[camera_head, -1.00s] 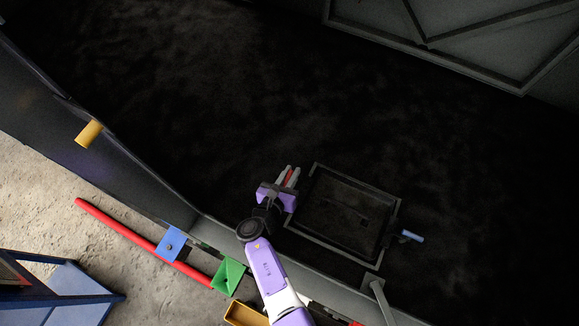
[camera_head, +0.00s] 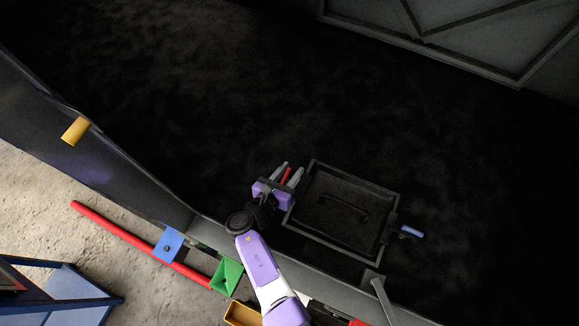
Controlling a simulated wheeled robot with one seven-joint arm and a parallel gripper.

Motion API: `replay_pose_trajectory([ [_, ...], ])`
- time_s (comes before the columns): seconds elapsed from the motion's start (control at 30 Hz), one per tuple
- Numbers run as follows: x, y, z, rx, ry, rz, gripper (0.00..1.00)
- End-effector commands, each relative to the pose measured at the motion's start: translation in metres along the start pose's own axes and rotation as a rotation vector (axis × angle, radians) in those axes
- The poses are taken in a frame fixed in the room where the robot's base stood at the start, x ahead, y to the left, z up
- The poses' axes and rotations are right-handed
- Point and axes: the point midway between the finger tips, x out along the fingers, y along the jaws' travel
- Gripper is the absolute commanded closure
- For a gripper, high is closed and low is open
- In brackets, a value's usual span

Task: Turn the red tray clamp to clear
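The red tray clamp (camera_head: 287,174) shows as a short red bar beside the left wall of the dark tray (camera_head: 312,168). My gripper (camera_head: 289,174), purple with grey fingers, comes in from below at the tray's left corner. Its fingers stand on either side of the red clamp, with what look like small gaps between. The gripper seems open around it. The clamp's base is hidden by the gripper. A blue-handled clamp (camera_head: 411,231) is at the tray's right side.
A metal wall (camera_head: 335,264) runs below the tray, with a grey bracket (camera_head: 376,284) near it. The dark floor above the tray is clear.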

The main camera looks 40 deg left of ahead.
Motion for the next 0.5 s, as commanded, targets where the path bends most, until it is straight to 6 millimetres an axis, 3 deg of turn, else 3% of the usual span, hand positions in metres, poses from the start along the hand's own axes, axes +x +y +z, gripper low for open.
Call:
replay_pose_trajectory([
  [0.27,-0.003,0.002,0.001,-0.001,-0.001,0.005,0.64],
  [0.5,-0.033,0.001,0.002,0.000,-0.001,0.007,0.64],
])
